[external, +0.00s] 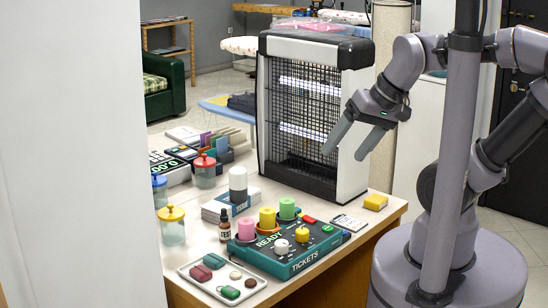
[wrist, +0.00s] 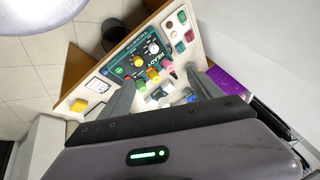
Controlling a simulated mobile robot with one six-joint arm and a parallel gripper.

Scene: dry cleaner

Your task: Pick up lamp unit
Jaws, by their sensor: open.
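The lamp unit (external: 305,105) appears to be the tall white-framed box with a black grille and glowing horizontal tubes. It stands upright at the back right of the counter (external: 205,240) in the external view. My gripper (external: 344,155) is open and empty, its two fingers apart and pointing down-left. In the external view the fingers overlap the right front of the lamp unit; I cannot tell whether they touch it. In the wrist view the gripper (wrist: 163,78) is spread above the counter items, and I cannot make out the lamp unit clearly there.
A teal ticket box (external: 285,250) with knobs and coloured cylinders stands at the counter's front. A tray (external: 205,285) of small items, a dropper bottle (external: 224,225), jars (external: 172,228) and a yellow block (external: 375,202) lie around it. A dark bin (wrist: 115,35) stands on the floor.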

